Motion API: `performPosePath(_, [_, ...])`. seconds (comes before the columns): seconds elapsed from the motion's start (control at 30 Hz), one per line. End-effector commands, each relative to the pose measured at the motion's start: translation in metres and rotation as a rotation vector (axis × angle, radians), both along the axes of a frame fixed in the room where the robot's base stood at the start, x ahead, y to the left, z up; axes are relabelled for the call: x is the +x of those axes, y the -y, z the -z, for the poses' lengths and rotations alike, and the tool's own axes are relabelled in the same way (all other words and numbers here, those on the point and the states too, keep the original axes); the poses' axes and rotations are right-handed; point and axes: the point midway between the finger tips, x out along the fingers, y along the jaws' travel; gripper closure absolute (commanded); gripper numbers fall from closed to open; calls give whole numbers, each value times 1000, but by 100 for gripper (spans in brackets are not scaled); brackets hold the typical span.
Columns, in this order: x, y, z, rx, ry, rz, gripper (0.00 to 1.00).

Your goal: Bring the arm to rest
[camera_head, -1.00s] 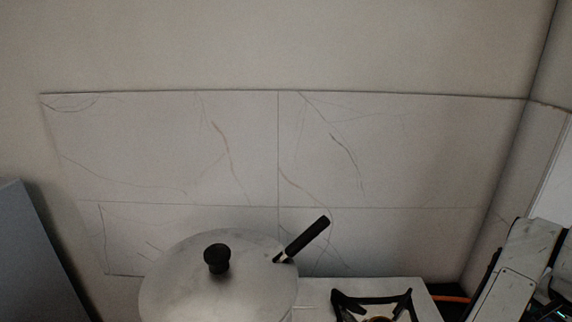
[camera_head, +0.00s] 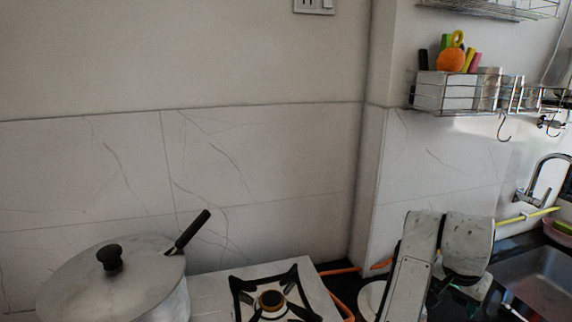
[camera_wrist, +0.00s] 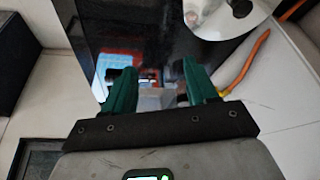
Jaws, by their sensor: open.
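My gripper (camera_wrist: 158,90) shows in the wrist view, with two green fingers set apart and nothing between them. A dark glossy surface lies beyond the fingers. In the head view my white and grey arm (camera_head: 432,255) stands at the lower right, in front of the wall corner and left of the sink. My gripper's fingers cannot be made out in the head view.
A lidded metal pot (camera_head: 130,285) stands at the lower left. A stove burner (camera_head: 272,300) is beside it. A sink (camera_head: 540,290) with a faucet (camera_head: 535,190) is at the right. A wire rack (camera_head: 455,92) hangs on the wall above. An orange hose (camera_wrist: 258,50) runs near my gripper.

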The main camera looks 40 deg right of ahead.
Motion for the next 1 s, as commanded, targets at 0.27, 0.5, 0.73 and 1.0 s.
performPosePath(0.27, [6,-11,3,-40,-35,-106,43])
performPosePath(0.5, [22,-20,17,-73,-84,-262,43])
performPosePath(0.73, [43,-48,44,-98,-152,-518,43])
performPosePath(1.0, [59,-146,119,-32,-240,-1040,43])
